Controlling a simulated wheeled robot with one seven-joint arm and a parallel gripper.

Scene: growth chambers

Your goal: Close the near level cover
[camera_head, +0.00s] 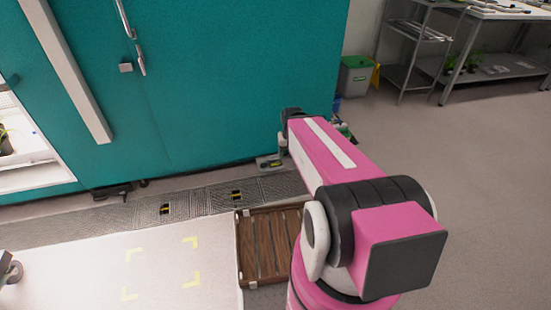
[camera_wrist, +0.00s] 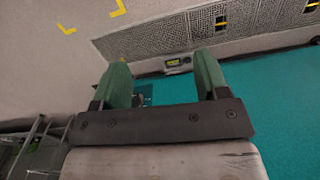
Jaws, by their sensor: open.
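A large teal chamber front (camera_head: 230,80) with metal handles (camera_head: 141,60) and a long pale vertical bar (camera_head: 68,70) fills the upper left of the head view. At its left edge a lit opening shows a white shelf (camera_head: 35,180) with a plant. I cannot tell which part is the near level cover. My gripper is mostly hidden behind my pink arm in the head view, close to the chamber's right end. In the wrist view my gripper (camera_wrist: 161,70) has two green fingers wide apart with nothing between them. Teal surface (camera_wrist: 285,110) shows beyond the right finger.
A grated floor strip (camera_head: 200,200) runs along the chamber's foot; a small device (camera_head: 270,163) sits beside it. A slatted wooden pallet (camera_head: 270,245) lies beside my arm. A grey bin (camera_head: 356,76) and metal shelving (camera_head: 415,45) stand behind. Floor at right is clear.

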